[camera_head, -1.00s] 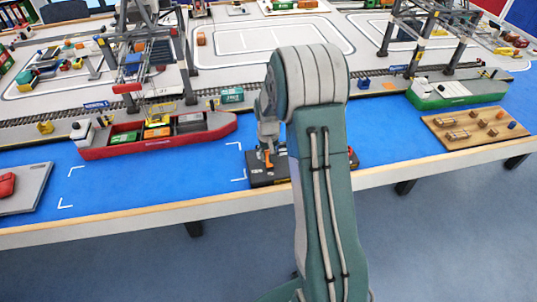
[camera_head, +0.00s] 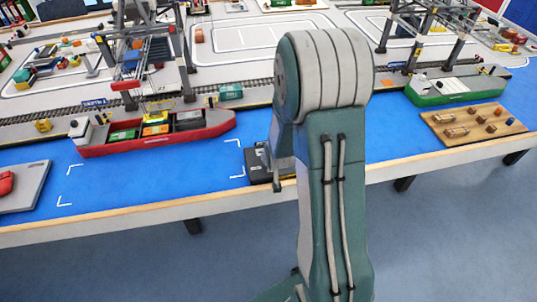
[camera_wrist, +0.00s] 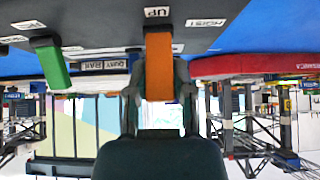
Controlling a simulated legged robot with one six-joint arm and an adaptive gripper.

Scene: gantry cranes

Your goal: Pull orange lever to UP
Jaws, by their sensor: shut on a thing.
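The orange lever (camera_wrist: 160,66) is in the middle of the wrist view, which is upside down. It extends from a dark control box (camera_wrist: 110,22), close to the UP label (camera_wrist: 157,12). My gripper (camera_wrist: 159,92) is shut on the orange lever, with dark fingers on either side of it. In the head view my gripper (camera_head: 277,172) is at the front of the control box (camera_head: 258,166), near the table's front edge. The orange lever is hidden there by my arm and gripper.
A green lever (camera_wrist: 50,62) stands beside the orange one, apart from my gripper. A red ship model (camera_head: 160,139) is to the left of the box. A wooden board (camera_head: 473,127) lies at the right. Blue table surface (camera_head: 205,165) is clear left of the box.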

